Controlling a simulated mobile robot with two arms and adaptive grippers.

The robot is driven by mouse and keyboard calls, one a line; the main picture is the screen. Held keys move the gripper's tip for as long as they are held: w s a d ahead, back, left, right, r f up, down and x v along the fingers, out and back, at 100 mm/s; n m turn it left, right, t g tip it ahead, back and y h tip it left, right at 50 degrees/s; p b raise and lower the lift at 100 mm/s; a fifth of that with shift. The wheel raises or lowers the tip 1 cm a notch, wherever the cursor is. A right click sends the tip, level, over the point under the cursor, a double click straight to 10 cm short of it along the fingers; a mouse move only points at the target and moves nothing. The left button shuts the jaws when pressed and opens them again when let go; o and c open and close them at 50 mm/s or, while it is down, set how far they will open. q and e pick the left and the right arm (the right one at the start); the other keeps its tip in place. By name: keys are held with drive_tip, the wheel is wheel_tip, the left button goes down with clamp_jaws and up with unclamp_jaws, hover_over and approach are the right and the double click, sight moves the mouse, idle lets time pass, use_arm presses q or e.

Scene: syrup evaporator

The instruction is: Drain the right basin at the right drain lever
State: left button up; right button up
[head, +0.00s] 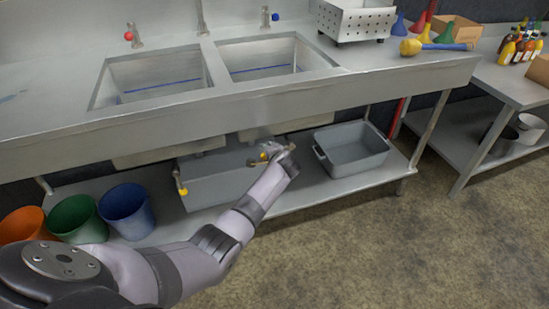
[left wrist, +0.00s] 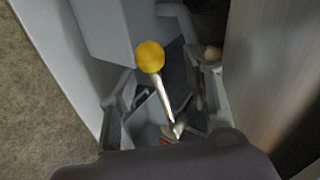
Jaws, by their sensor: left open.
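The right basin (head: 268,58) is set in the steel counter, with a blue line along its inside wall. The right drain lever (head: 264,156) ends in a yellow knob under that basin. My left gripper (head: 280,151) is at this lever, below the counter's front edge. In the left wrist view, the lever's yellow knob (left wrist: 150,57) and thin metal rod show between the two spread fingers of my left gripper (left wrist: 166,78). I cannot tell whether a finger touches the rod. My right gripper is not in view.
The left drain lever (head: 181,187) hangs under the left basin (head: 152,76). A grey tub (head: 350,150) and a long grey trough (head: 215,180) stand on the lower shelf. Blue (head: 127,210), green and orange buckets stand at the left. The floor in front is clear.

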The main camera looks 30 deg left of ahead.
use_arm(q)
drive_tip(key=v, duration=1)
drive_tip(key=shift+s, duration=0.1)
drive_tip(key=s+d+f+n+g+h, duration=0.1)
drive_tip(key=s+d+f+g+h, duration=0.3)
drive_tip(key=s+f, duration=1.1)
drive_tip(key=s+d+f+n+h, duration=0.2)
drive_tip(key=s+d+f, duration=0.4)
drive_tip(key=s+f, duration=0.85)
drive_tip(key=s+d+f+n+g+h, duration=0.25)
drive_tip(key=s+f, duration=0.55)
drive_tip(key=s, duration=0.5)
drive_tip(key=s+a+r+p, duration=0.1)
drive_tip(key=s+r+p, duration=0.3)
drive_tip(key=s+p, duration=0.9)
drive_tip(key=shift+s+a+m+g+p, duration=0.35)
drive_tip(key=shift+s+a+p, duration=0.05)
drive_tip(key=shift+p, duration=0.4)
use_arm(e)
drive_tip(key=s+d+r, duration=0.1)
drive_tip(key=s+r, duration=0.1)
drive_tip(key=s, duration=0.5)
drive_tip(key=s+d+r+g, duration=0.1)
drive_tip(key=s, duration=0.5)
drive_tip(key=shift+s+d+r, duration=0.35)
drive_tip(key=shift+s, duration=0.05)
use_arm(q)
drive_tip(key=shift+y, duration=0.25)
